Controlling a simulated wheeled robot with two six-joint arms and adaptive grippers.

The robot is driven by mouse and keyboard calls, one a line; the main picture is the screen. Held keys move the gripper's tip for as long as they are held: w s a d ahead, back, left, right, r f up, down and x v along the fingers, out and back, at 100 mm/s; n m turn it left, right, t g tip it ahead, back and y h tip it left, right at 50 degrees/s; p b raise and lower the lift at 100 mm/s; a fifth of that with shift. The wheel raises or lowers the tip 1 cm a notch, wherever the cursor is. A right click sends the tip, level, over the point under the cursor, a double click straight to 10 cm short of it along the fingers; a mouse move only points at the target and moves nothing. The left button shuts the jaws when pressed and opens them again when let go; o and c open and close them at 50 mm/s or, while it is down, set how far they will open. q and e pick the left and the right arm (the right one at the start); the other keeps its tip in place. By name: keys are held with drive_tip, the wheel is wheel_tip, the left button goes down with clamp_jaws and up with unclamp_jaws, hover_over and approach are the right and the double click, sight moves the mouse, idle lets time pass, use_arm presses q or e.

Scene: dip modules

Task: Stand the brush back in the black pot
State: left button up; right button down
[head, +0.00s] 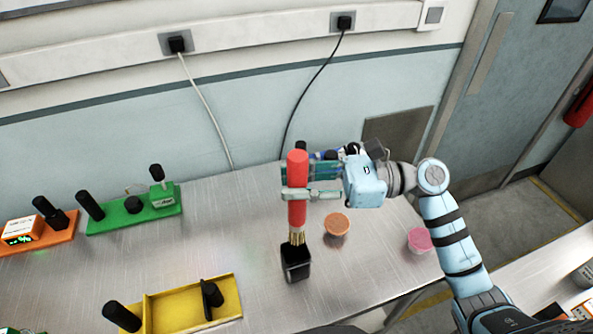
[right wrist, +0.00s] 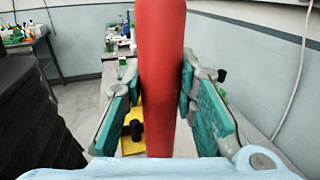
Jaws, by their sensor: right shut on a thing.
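The brush (head: 297,210) has a thick red handle and tan bristles, and is held upright with the bristles down. My right gripper (head: 311,194) is shut on the red handle, coming in from the right. In the right wrist view the handle (right wrist: 162,75) stands between the teal finger pads (right wrist: 163,95). The black pot (head: 296,268) stands on the bench directly below the brush. The bristles meet the pot's mouth in the head view; I cannot tell how far inside they are. My left gripper is not in view.
An orange-topped tub (head: 337,224) stands right of the brush, and a pink-topped tub (head: 420,239) lies farther right. A yellow module (head: 190,308), a green module (head: 135,213) and an orange module (head: 38,232) are at left. The bench between them and the pot is clear.

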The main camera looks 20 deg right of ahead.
sight(297, 228)
drive_tip(key=shift+w+a+f+b, duration=0.3)
drive_tip(key=shift+a+f, duration=0.05)
drive_tip(key=shift+f, duration=0.15)
drive_tip(key=f, duration=0.1)
drive_tip(key=f+b, duration=0.2)
drive_tip(key=shift+s+d+f, duration=0.25)
drive_tip(key=shift+f, duration=0.1)
wheel_tip(297, 228, down, 9)
drive_tip(key=b, duration=1)
drive_tip(key=shift+w+a+f+b, duration=0.1)
drive_tip(key=shift+f+b, duration=0.05)
drive_tip(key=shift+b, duration=0.15)
drive_tip(key=c, duration=1.2)
unclamp_jaws()
